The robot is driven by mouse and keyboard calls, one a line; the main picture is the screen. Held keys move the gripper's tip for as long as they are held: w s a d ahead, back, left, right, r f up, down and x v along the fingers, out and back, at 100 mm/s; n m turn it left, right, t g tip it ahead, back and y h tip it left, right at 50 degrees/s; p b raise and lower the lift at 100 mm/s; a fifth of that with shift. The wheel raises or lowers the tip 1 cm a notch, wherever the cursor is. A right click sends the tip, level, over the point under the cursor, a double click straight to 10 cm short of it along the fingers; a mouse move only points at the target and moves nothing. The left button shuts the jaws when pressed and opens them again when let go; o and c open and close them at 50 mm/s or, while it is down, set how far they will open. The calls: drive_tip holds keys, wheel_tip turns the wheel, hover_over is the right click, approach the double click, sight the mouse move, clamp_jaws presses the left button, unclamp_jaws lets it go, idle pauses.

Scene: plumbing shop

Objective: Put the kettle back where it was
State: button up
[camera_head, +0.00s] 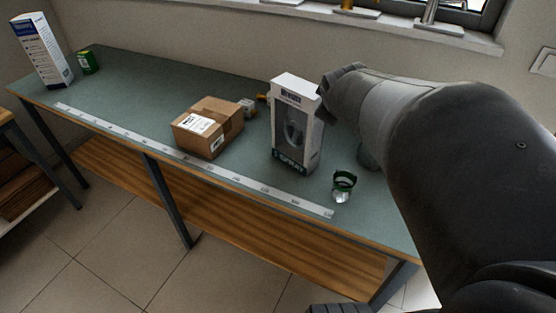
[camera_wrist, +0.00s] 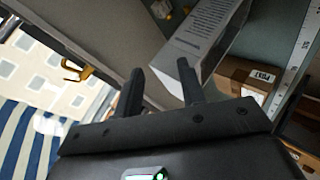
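I cannot make out a kettle in either view. My gripper (camera_wrist: 158,72) has its two dark fingers spread apart with nothing held between them. In the head view my gripper (camera_head: 338,88) is at the upper right side of a tall white and grey box (camera_head: 297,125) with a faucet picture. In the wrist view this box (camera_wrist: 205,40) lies just beyond the fingertips; I cannot tell whether a finger touches it. A small grey-green rounded object (camera_head: 368,157) stands behind, partly hidden by my arm, and I cannot tell what it is.
The green-topped workbench (camera_head: 130,88) holds a brown carton (camera_head: 208,127), a small green-banded item (camera_head: 343,187), a white measuring strip (camera_head: 160,147), a tall white box (camera_head: 42,50) and a green can (camera_head: 88,62). Faucets stand on the windowsill (camera_head: 390,25). The bench's left middle is clear.

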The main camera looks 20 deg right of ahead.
drive_tip(key=s+a+f+m+g+y, duration=0.2)
drive_tip(key=s+a+m, duration=0.1)
drive_tip(key=s+a, duration=0.5)
drive_tip(key=s+a+f+m+g+y, duration=0.2)
drive_tip(key=s+a+m, duration=0.2)
drive_tip(key=s+a, duration=0.4)
drive_tip(key=shift+s+a+f+y, duration=0.15)
drive_tip(key=shift+s+a+y, duration=0.2)
drive_tip(key=shift+s, duration=0.2)
